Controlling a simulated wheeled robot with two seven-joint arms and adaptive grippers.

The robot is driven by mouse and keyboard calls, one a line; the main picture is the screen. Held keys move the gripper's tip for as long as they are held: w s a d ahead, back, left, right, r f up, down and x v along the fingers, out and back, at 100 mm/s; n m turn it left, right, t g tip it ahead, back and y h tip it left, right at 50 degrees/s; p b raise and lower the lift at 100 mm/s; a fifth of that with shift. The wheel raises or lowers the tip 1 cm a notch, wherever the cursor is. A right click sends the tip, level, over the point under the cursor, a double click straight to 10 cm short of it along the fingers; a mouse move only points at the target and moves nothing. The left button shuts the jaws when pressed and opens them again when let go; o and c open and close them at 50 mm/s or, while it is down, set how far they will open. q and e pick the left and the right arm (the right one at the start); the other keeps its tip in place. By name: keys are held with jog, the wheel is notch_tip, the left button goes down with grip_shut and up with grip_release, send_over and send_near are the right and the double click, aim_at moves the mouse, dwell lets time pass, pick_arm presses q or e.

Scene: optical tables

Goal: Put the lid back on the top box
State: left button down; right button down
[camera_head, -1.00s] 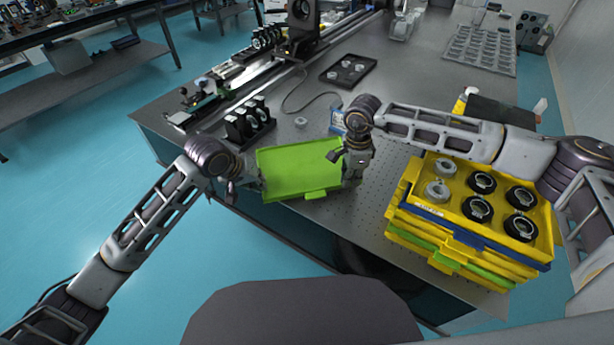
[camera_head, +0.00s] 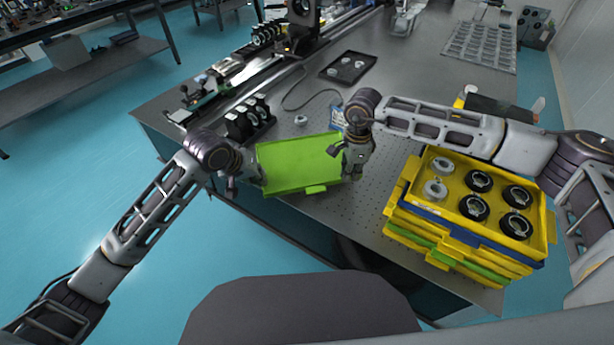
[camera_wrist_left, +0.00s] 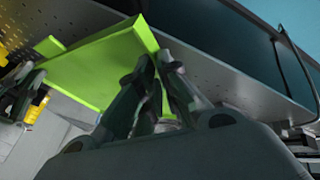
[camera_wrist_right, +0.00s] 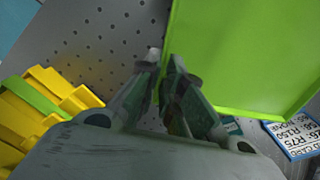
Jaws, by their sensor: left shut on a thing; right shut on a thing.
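The green lid (camera_head: 300,163) is held between my two grippers over the front edge of the optical table, left of the box stack. My left gripper (camera_head: 258,178) is shut on its left edge, and the lid also shows in the left wrist view (camera_wrist_left: 95,65). My right gripper (camera_head: 350,168) is shut on its right edge; the right wrist view shows the lid (camera_wrist_right: 235,50) beside the fingers. The top box (camera_head: 448,212) is yellow, open, and holds several black and grey ring-shaped parts. It sits on a stack of yellow boxes with green and blue layers between.
The perforated table (camera_head: 370,205) is clear between lid and stack. A black holder with discs (camera_head: 248,122) stands behind the lid's left side. A black tray (camera_head: 349,67) lies farther back. A blue-and-white label card (camera_wrist_right: 292,137) is beside the lid.

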pick_arm(q)
jog(key=shift+s, duration=0.15)
pick_arm(e)
jog(key=shift+r, duration=0.2)
